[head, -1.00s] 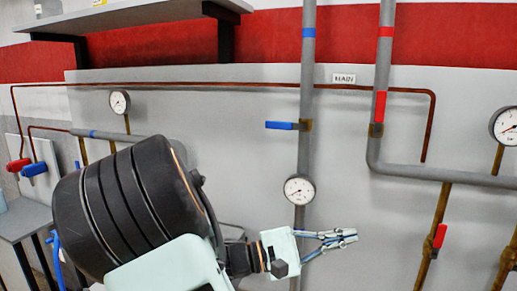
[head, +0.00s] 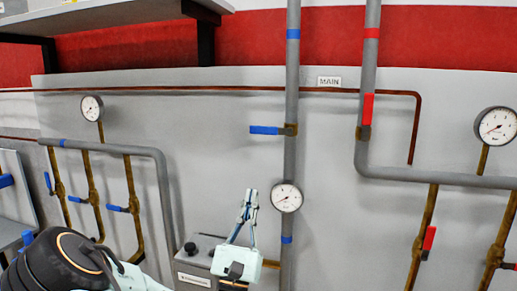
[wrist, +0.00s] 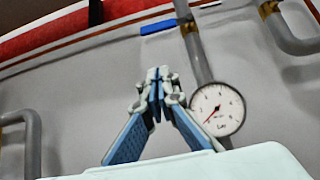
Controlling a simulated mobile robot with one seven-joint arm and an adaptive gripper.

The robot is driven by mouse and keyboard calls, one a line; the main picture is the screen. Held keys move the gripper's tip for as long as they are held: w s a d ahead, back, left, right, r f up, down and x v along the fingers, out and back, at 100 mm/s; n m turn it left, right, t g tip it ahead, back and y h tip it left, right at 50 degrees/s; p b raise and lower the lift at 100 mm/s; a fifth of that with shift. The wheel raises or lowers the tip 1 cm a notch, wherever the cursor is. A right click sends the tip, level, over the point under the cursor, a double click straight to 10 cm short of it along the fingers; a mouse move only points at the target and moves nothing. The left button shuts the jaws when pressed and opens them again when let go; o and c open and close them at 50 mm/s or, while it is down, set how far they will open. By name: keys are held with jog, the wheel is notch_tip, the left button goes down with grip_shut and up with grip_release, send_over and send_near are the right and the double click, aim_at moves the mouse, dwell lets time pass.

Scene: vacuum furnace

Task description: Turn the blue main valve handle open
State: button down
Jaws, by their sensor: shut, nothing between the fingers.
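The blue main valve handle (head: 265,130) sticks out horizontally to the left from a brass valve body (head: 290,130) on the vertical grey pipe, crosswise to that pipe. In the wrist view the blue handle (wrist: 158,27) shows at the top, beyond the fingertips. My gripper (head: 250,193) points upward, below and slightly left of the handle, clear of it. In the wrist view my gripper's fingertips (wrist: 158,74) are together with nothing between them. Nothing hides the handle.
A gauge (head: 286,197) sits on the same pipe, just right of my gripper. A MAIN label (head: 329,82) is above right. A red handle (head: 367,109) lies along the right pipe. Smaller blue handles (head: 117,209) are at left. A grey control box (head: 192,265) stands below. The wall left of the handle is clear.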

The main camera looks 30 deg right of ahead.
aim_at(271, 131)
jog(key=shift+d+r, duration=0.1)
jog(key=s+a+r+p+x, duration=0.1)
jog(key=r+p+x, duration=0.1)
jog(key=x, duration=1)
jog(key=shift+r+p, duration=0.25)
jog(key=shift+p, duration=0.5)
jog(key=shift+w+a+r+m+g+h, duration=0.2)
jog(key=shift+m+g+h, duration=0.3)
jog(key=shift+m, duration=0.2)
jog(key=shift+r+m+g+h, duration=0.1)
jog(key=shift+m+g+h, duration=0.2)
jog(key=shift+m+g, duration=0.1)
